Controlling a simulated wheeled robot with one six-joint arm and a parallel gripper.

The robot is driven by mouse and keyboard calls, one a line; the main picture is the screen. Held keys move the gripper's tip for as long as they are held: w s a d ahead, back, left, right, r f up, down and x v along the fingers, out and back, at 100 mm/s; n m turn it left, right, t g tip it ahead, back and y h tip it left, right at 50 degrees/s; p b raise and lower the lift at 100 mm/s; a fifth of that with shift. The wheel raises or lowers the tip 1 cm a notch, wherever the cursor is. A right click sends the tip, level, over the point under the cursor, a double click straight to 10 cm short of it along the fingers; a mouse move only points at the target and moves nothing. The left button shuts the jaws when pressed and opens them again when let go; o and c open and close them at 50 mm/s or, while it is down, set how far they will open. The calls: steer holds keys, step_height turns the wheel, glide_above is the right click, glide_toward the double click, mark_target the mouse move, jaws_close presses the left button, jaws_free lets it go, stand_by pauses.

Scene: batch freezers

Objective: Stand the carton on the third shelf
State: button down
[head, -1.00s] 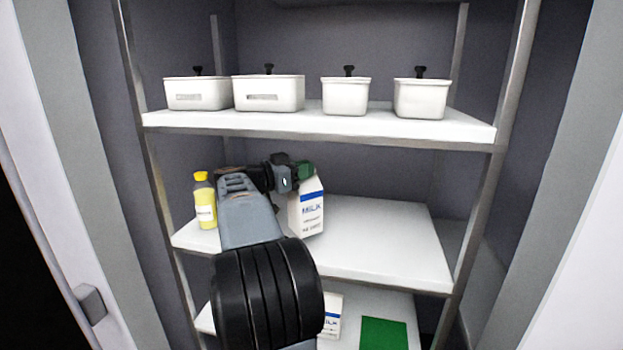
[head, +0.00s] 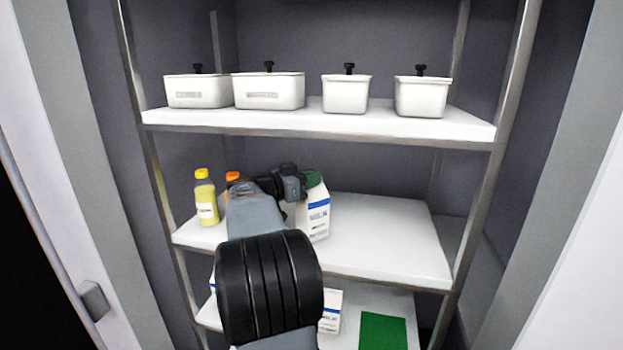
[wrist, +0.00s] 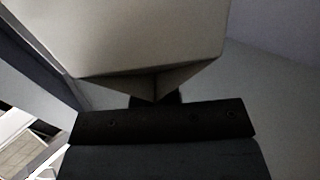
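The white milk carton (head: 316,217) with blue print is at the middle visible shelf (head: 390,240), right of my arm and close to upright. My gripper (head: 312,180) is at its top and appears shut on it; the green part there hides the carton's peak. I cannot tell whether the carton's base touches the shelf. In the wrist view the carton (wrist: 150,40) fills the upper middle, right against the dark gripper body (wrist: 160,122); the fingertips are mostly hidden.
A yellow bottle (head: 206,200) and an orange-capped bottle (head: 232,177) stand left on this shelf; its right half is clear. White lidded tubs (head: 348,95) line the shelf above. Below are another milk carton (head: 330,312) and a green patch (head: 383,332). Metal posts (head: 478,190) flank the shelves.

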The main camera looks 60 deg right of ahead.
steer(key=shift+f, duration=0.1)
steer(key=c, duration=1.3)
jaws_free()
